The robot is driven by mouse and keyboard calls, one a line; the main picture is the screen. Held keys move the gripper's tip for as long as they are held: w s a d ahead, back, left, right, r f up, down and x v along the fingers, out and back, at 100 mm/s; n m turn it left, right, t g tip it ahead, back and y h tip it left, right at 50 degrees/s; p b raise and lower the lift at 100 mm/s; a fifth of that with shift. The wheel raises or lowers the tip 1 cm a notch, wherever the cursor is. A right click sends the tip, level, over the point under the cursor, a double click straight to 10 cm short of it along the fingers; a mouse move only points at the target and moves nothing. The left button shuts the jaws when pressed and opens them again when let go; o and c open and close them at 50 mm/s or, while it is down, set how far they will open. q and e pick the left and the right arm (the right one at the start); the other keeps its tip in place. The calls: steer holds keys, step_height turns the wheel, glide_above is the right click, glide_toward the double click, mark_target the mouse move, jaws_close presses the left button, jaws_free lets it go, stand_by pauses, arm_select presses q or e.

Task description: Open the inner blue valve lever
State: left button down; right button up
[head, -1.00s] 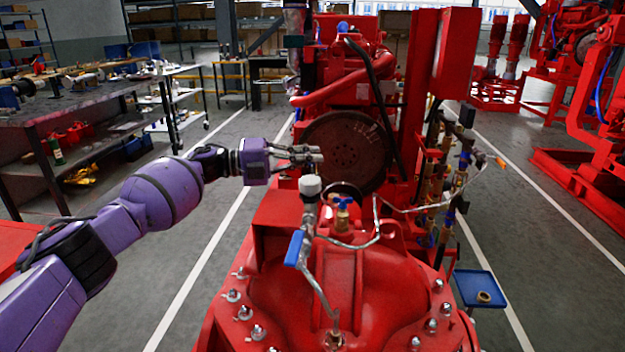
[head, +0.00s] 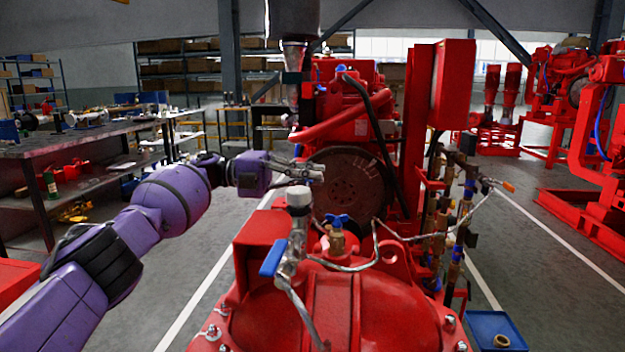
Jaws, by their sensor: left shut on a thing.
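One blue valve lever (head: 272,258) hangs down at the left of a metal fitting on the red pump casing (head: 345,305). A second blue handle (head: 338,219) sits on a brass valve (head: 337,240) just behind and right of it. My left gripper (head: 318,172) reaches in from the left, above and behind both, just over a white-capped fitting (head: 299,197) and in front of the dark flywheel (head: 352,185). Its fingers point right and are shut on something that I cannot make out. Both blue levers appear clear of the fingers. My right gripper is out of view.
Bent metal tubing (head: 430,236) runs right to a group of brass valves. A tall red box (head: 453,85) stands behind. A blue tray (head: 495,331) holds a ring at lower right. A workbench (head: 90,140) stands at left, with open floor between.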

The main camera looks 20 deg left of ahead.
arm_select(q)
steer(key=c, duration=1.9)
jaws_free()
steer(key=shift+d, duration=0.1)
steer(key=shift+v, duration=3.75)
